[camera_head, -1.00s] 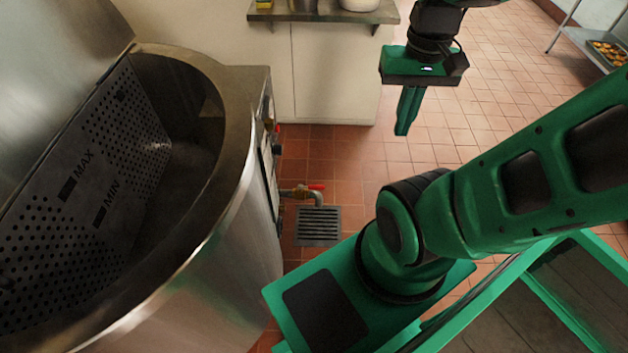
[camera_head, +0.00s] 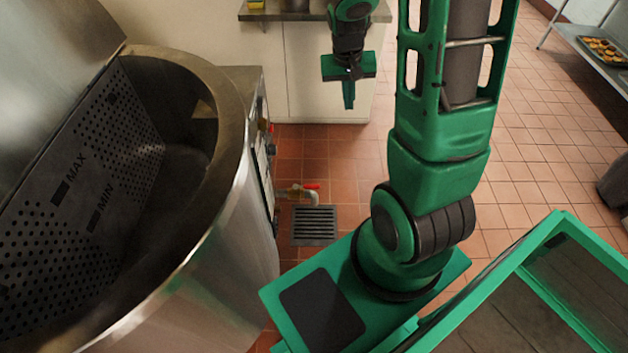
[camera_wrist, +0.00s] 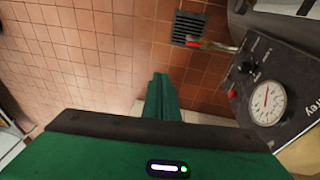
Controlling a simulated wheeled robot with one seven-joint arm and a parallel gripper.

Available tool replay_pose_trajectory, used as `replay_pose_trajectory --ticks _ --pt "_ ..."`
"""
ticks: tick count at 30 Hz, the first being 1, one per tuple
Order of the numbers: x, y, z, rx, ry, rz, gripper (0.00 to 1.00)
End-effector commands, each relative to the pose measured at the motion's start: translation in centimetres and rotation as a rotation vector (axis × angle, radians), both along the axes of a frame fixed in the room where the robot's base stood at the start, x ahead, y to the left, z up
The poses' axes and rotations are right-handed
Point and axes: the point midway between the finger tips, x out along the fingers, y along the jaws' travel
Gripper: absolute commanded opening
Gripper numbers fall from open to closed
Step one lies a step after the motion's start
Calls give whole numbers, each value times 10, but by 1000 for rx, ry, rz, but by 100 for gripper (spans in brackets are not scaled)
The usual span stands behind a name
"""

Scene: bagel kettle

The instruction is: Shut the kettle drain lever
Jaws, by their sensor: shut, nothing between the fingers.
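The kettle (camera_head: 225,240) is a large steel vessel at the left in the head view. Its drain pipe comes out low on the right side, with a red drain lever (camera_head: 311,186) lying along the top. In the wrist view the red lever (camera_wrist: 194,44) shows above a floor drain, near the top. My gripper (camera_head: 348,104) points down in front of the cabinet, beyond and above the lever, and apart from it. Its green fingers also show in the wrist view (camera_wrist: 160,80), shut with nothing between them.
A floor drain grate (camera_head: 314,226) lies under the pipe. The kettle's control panel with a gauge (camera_wrist: 267,102) is at the right of the wrist view. A cabinet (camera_head: 325,75) and shelf stand behind my gripper. Tiled floor is open to the right.

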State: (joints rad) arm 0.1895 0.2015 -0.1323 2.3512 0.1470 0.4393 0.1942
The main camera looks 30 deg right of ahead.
Motion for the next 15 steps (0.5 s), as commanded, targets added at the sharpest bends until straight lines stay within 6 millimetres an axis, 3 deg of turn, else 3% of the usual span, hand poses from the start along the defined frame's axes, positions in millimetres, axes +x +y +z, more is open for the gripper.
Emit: replay_pose_trajectory --ticks 6,15 --pt "51 -6 -73 -25 -30 9 0" --pt "102 -1 -186 -31 -91 19 0"
